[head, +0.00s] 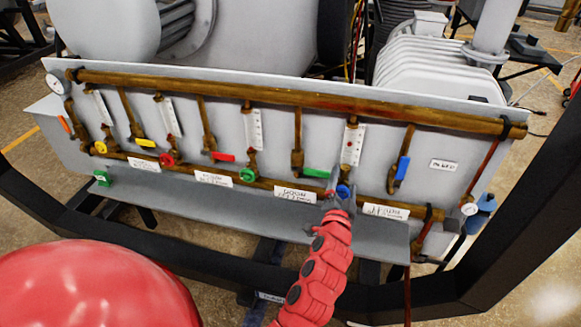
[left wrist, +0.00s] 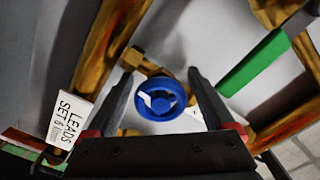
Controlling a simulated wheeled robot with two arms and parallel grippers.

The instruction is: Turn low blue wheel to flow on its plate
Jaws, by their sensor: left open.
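The low blue wheel (head: 344,191) is a small round handwheel on the lower brass pipe, right of the middle of the panel. My left gripper (head: 341,178) is at the wheel. In the left wrist view my left gripper (left wrist: 160,85) is open, with one finger on each side of the wheel; I cannot tell whether they touch it. A white plate (head: 386,211) with dark lettering is just right of the wheel. My right gripper is not in view.
Red (head: 167,160), yellow (head: 100,148) and green (head: 250,174) wheels sit along the same pipe. A grey shelf (head: 240,208) runs below, and a black frame bar (head: 170,236) crosses in front.

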